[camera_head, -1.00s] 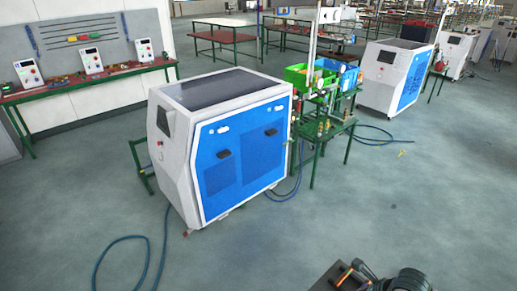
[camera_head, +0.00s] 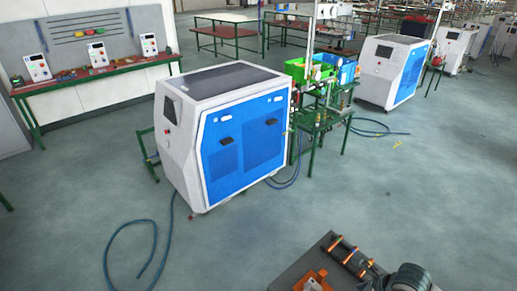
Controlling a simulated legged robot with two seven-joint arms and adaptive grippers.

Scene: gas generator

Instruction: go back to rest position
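My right arm shows as a dark grey rounded part at the bottom right edge. Small dark parts beside it seem to be my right gripper (camera_head: 371,271). They are partly cut off by the frame and lie over a dark surface, so I cannot tell whether the fingers are apart or what is between them. My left arm and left gripper are not in view.
A dark grey surface (camera_head: 300,268) with orange-and-black items (camera_head: 345,251) and an orange piece (camera_head: 313,281) is at bottom right. A white and blue generator cabinet (camera_head: 225,135) stands ahead, with a blue hose (camera_head: 110,255) on the floor. The floor between is open.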

